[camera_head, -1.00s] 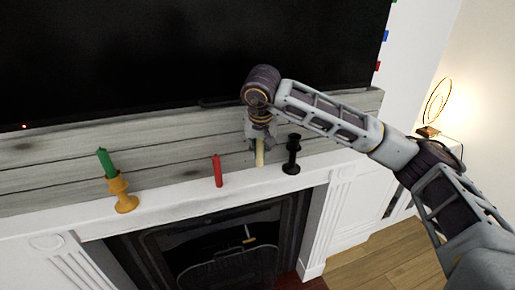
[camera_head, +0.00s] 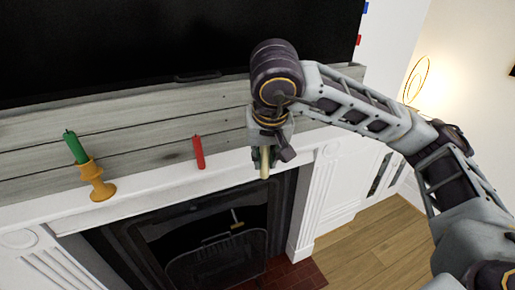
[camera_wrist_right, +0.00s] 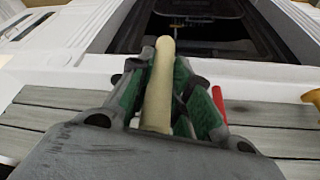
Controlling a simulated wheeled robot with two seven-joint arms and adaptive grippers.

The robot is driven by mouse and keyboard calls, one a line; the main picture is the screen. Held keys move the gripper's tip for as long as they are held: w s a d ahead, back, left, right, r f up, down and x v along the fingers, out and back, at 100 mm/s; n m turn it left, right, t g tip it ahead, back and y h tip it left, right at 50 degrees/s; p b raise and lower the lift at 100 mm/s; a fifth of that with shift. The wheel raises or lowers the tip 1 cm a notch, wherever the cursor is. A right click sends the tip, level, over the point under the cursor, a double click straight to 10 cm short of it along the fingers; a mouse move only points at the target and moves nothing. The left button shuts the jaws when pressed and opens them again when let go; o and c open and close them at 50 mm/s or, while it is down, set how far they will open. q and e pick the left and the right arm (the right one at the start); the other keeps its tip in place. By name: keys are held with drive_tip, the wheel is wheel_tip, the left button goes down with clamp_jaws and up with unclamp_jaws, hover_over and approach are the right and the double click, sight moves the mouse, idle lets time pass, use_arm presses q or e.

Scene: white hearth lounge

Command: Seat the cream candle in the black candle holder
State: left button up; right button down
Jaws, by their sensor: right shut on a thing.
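The cream candle (camera_head: 265,164) is held by my right gripper (camera_head: 270,148), which is shut on it at the front edge of the mantel in the head view. The candle's lower part sticks out below the fingers. In the right wrist view the candle (camera_wrist_right: 159,85) lies between the green-padded fingers (camera_wrist_right: 165,88), its end pointing away from the camera. The black candle holder cannot be made out in the current views; my right gripper and arm cover part of the mantel. My left gripper is not in view.
A red candle (camera_head: 198,152) stands on the white mantel (camera_head: 145,193), left of my right gripper. A green candle (camera_head: 75,147) sits tilted in an orange holder (camera_head: 96,180) farther left. A black screen (camera_head: 130,45) hangs above; the fireplace (camera_head: 215,255) opens below.

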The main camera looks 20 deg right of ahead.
drive_tip(key=shift+s, duration=0.9)
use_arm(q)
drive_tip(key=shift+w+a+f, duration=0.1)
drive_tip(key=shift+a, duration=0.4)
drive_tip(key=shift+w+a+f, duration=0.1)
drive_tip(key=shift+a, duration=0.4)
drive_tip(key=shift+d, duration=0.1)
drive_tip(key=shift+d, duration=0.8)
use_arm(e)
drive_tip(key=w+d+f+n, duration=0.1)
drive_tip(key=w+f, duration=0.3)
drive_tip(key=f, duration=0.5)
drive_tip(key=w+d+f+n, duration=0.1)
drive_tip(key=w+f, duration=0.3)
drive_tip(key=f, duration=0.6)
drive_tip(key=w+d+f+n+y, duration=0.1)
drive_tip(key=w+f, duration=0.3)
drive_tip(key=f, duration=0.5)
drive_tip(key=shift+w+f, duration=0.15)
